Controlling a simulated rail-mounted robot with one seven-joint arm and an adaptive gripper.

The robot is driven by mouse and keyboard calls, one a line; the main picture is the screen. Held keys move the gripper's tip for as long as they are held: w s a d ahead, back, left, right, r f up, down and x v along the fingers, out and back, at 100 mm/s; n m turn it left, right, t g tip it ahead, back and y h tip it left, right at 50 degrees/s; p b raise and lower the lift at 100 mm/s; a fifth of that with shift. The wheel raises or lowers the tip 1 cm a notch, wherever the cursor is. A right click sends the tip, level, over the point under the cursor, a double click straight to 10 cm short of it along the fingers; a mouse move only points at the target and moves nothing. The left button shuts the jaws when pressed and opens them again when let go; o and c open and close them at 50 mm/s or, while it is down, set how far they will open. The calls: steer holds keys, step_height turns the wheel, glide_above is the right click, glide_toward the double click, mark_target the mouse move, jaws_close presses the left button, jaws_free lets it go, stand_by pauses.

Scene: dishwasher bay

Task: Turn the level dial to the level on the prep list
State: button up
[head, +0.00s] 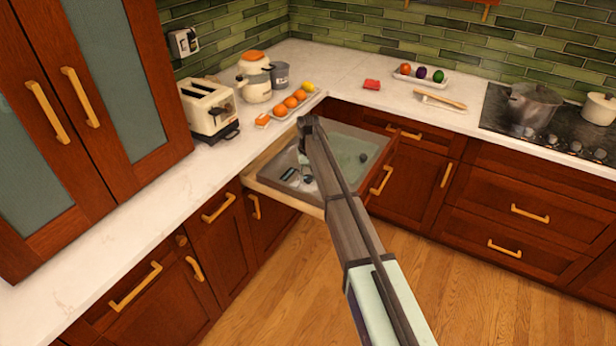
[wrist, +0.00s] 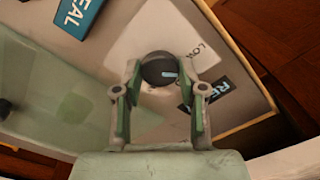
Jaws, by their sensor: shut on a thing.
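The level dial (wrist: 155,66) is a round black knob with a pale pointer mark facing right in the wrist view. It sits on a white plate (wrist: 130,45) whose visible lettering, partly hidden, begins "LO". My gripper (wrist: 162,82) is shut on the dial, one finger on each side. In the head view my arm reaches over the open drawer (head: 268,190) in the counter corner and hides the dial. No readable prep list shows.
On the counter stand a toaster (head: 207,107), a grey pot (head: 279,75) and a tray of oranges (head: 283,112). Drawer walls surround my gripper.

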mark_target(308, 178)
steer(key=shift+f+n+b, duration=0.1)
steer(key=shift+n+b, duration=0.75)
steer(key=shift+n, duration=1.35)
steer(key=o, duration=1.1)
steer(key=shift+o, duration=0.2)
step_height(308, 178, up, 12)
